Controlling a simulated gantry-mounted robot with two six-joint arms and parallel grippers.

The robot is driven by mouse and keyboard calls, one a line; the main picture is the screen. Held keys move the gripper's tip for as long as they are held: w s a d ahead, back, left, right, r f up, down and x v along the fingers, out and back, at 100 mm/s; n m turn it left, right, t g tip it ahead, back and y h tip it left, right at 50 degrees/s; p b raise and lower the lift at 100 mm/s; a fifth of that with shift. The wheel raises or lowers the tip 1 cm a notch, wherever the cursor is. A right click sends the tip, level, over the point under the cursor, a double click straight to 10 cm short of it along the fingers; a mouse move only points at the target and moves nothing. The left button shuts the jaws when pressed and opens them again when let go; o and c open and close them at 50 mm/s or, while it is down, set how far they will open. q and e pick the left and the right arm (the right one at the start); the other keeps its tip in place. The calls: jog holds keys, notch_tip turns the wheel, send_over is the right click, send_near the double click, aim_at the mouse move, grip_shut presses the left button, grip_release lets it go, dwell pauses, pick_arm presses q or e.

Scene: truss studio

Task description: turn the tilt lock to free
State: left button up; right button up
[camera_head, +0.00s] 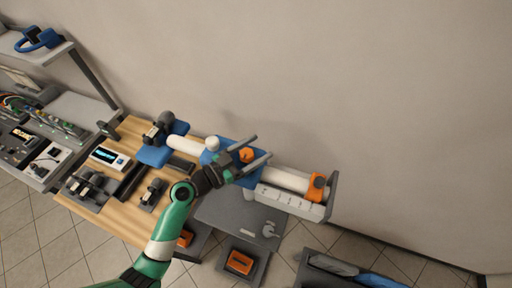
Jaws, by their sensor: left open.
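An orange knob (247,155) sits on a blue carriage (246,181) that rides on a long white tube (284,179). I cannot tell for sure that this knob is the tilt lock, and I see no readable lock marking. My left gripper (262,147) is open, and in the picture its two grey fingers lie on either side of the knob. I cannot tell whether they touch it or are above it. The gripper hides part of the carriage. My right gripper is not in view.
An orange clamp (318,185) is at the tube's right end. A wooden table (129,212) holds several dark devices and a small display box (109,158). An orange box (240,262) lies low down.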

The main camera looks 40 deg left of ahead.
pick_arm(q)
grip_shut()
dwell(0.3)
